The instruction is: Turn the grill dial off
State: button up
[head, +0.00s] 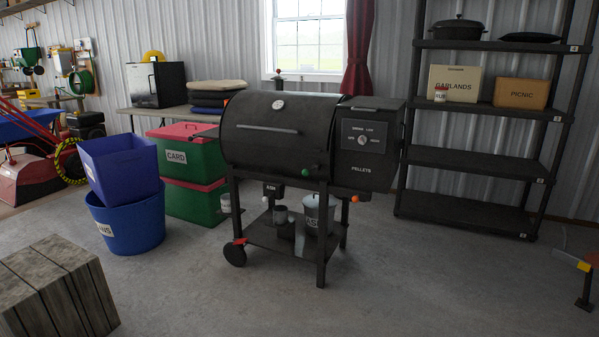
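A black pellet grill (285,140) stands on legs in the middle of the head view, its barrel lid closed. The grill dial (361,141) is a small pale round knob on the front panel of the pellet box (365,165) at the grill's right end. Small white lettering surrounds the dial, and "PELLETS" is written below it. The dial is too small to tell which way it points. My gripper is not in view, and nothing is seen touching the dial.
A black shelf rack (470,161) stands right of the grill. Green crates (190,160) and blue bins (125,222) stand to its left. A wooden block (55,290) is at the front left. The concrete floor (430,285) in front of the grill is clear.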

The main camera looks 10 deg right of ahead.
aim_at(362, 140)
jog(key=i+z, duration=0.15)
jog(key=i, duration=0.3)
jog(key=i+j+z, duration=0.15)
jog(key=i, duration=0.3)
jog(key=i+j+z, duration=0.15)
jog(key=i, duration=0.3)
jog(key=i+j+z, duration=0.3)
jog(key=i, duration=0.15)
jog(key=i+j+z, duration=0.35)
jog(key=i+l, duration=0.05)
jog(key=i, duration=0.1)
